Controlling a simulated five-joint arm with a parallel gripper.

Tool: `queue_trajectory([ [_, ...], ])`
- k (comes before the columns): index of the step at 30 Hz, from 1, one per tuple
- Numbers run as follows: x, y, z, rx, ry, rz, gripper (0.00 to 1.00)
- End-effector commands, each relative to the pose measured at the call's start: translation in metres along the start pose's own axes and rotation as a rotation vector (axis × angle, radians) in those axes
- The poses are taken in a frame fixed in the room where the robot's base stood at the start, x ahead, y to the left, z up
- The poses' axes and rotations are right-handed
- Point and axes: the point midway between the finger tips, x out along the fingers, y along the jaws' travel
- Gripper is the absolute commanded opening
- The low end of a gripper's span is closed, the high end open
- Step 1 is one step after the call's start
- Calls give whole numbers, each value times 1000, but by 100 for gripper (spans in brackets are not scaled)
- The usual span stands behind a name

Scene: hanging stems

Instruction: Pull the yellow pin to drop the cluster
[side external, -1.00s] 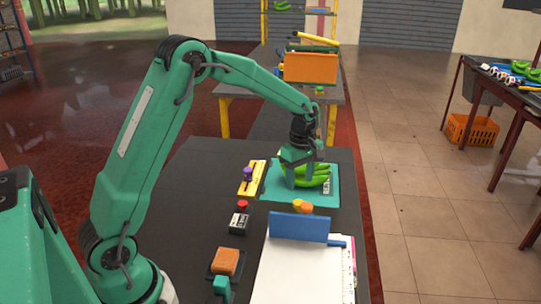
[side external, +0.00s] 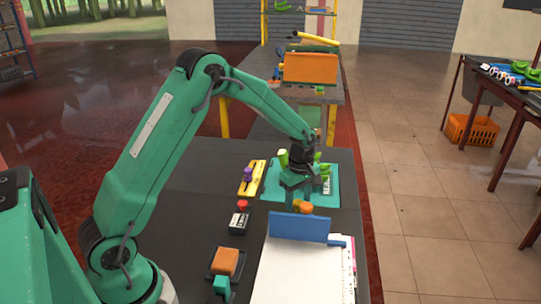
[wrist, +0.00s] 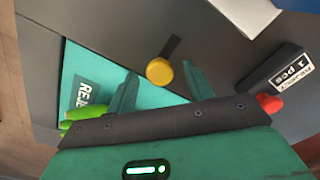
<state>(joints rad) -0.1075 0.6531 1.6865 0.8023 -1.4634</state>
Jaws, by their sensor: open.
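A round yellow knob (wrist: 159,71), which looks like the yellow pin, shows in the wrist view with a dark strip beside it. My gripper (wrist: 159,75) is open, and the knob appears between its fingertips; I cannot tell the height gap. In the side view my gripper (side external: 298,198) points down close to the yellow-orange knob (side external: 306,208) and partly hides it. The green banana cluster (side external: 324,169) is on the teal mat (side external: 272,186) behind my gripper, partly covered by it. In the wrist view a bit of green (wrist: 88,113) shows at left.
A blue upright panel (side external: 299,228) and white sheet (side external: 300,270) are near the front of the dark table. A yellow plate with a purple knob (side external: 248,174), a red-topped box (side external: 240,220) and an orange block (side external: 225,261) are to the left.

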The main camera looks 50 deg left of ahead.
Motion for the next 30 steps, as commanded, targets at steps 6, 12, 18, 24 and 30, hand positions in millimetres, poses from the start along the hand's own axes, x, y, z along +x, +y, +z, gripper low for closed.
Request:
queue_trajectory([
  [6,4,0,0,0,0,0,52],
  [12,4,0,0,0,0,0,40],
  [18,3,0,0,0,0,0,1],
  [24,3,-2,2,1,0,0,0],
  [30,3,-14,15,2,0,0,0],
])
